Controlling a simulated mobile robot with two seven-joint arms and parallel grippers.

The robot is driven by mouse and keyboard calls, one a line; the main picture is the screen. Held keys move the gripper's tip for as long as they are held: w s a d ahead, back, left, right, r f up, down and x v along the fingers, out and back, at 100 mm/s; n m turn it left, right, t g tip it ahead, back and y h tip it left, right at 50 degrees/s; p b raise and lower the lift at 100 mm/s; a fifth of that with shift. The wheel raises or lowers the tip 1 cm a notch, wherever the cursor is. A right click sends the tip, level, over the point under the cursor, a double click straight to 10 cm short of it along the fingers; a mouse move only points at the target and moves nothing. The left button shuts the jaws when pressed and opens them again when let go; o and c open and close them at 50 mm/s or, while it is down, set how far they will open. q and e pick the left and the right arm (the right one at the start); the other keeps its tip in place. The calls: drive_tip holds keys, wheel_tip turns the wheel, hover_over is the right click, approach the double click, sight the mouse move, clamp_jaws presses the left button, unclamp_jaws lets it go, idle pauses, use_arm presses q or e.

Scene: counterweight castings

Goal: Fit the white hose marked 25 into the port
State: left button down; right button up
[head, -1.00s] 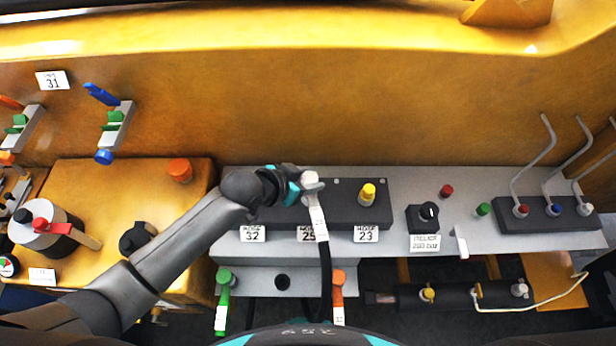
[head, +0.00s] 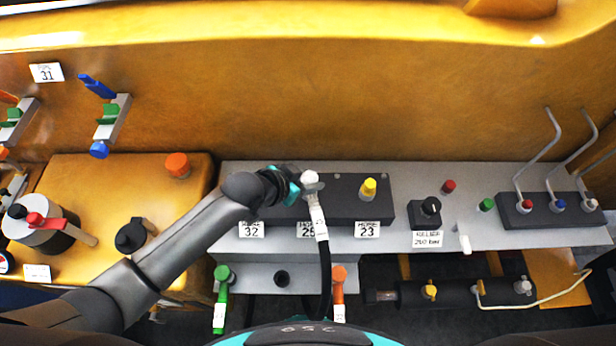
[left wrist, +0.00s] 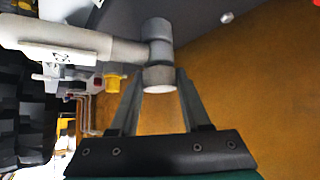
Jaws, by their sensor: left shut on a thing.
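The white hose (head: 318,222) has a white elbow head, a white tag and a black lower tail. My left gripper (head: 297,185) is shut on its head, at the front of the black block (head: 345,207) and behind the label 25 (head: 306,230). In the left wrist view the hose head (left wrist: 158,52) is a grey-white tee-like piece with its round end between the fingertips (left wrist: 160,82). The hose covers part of the block, and I cannot tell whether its end is in a port. My right gripper is not in view.
A yellow plug (head: 369,188) stands on the block above label 23 (head: 367,230). Label 32 (head: 251,230) is at left.

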use_arm(q)
drive_tip(key=shift+f, duration=0.1)
drive_tip(key=shift+c, duration=1.5)
unclamp_jaws()
drive_tip(key=shift+f, duration=0.1)
drive_tip(key=shift+s+a, duration=0.1)
drive_tip(key=p+v, duration=0.1)
drive_tip(key=v, duration=1.4)
